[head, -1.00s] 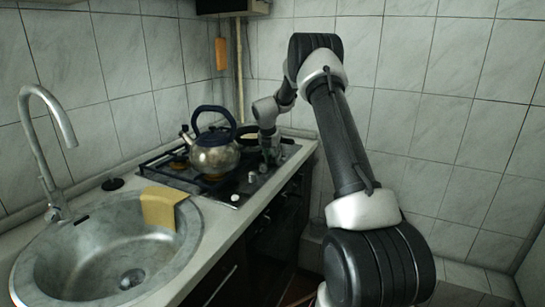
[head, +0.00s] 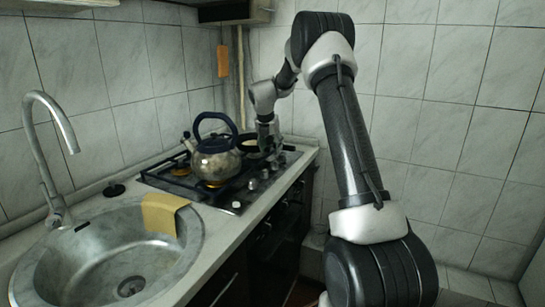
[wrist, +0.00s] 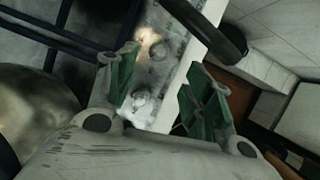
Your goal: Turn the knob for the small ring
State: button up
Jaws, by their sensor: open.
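The gas hob (head: 160,181) has a row of knobs along its right-hand edge. A front knob (head: 236,205) and a middle knob (head: 253,184) show in the head view; the far ones are partly hidden by my gripper (head: 270,153). My gripper is above the far right part of the hob. In the wrist view, its green-padded fingers (wrist: 162,75) are apart and empty. A pale round knob (wrist: 141,99) shows below, between the fingers and nearer the left one. I cannot tell which knob belongs to the small ring.
A metal kettle (head: 213,163) with a dark handle stands on the hob, left of my gripper, with an orange glow under it. A sink (head: 110,255) with a yellow cloth (head: 160,212) is in front. Tiled walls close the corner.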

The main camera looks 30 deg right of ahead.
jog(key=shift+v, duration=1.2)
